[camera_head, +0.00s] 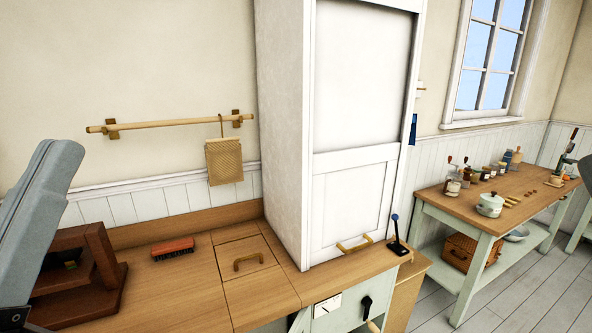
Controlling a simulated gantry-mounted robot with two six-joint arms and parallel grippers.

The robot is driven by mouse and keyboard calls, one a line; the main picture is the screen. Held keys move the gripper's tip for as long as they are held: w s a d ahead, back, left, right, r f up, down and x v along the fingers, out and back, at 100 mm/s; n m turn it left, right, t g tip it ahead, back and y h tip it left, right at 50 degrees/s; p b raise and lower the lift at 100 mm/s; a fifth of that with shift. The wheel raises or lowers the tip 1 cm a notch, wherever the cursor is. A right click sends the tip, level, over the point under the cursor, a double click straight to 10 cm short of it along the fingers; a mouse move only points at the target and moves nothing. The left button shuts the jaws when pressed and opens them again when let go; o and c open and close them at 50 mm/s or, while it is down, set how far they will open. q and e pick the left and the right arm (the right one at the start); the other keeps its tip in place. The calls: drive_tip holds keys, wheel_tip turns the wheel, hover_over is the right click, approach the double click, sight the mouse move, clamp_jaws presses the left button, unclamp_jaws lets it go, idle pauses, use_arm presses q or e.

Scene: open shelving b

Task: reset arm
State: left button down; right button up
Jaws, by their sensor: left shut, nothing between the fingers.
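My right gripper is not in view.
A red brush (173,249) and a brass-handled hatch (250,258) are on the counter. A tall white cabinet (362,130) stands behind. A woven pad (224,162) hangs from a wall rail (170,123). A side table (480,212) bears jars and a pot.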

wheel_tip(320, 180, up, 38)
drive_tip(key=p, duration=3.6)
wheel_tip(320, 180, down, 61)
drive_tip(key=b, duration=6.1)
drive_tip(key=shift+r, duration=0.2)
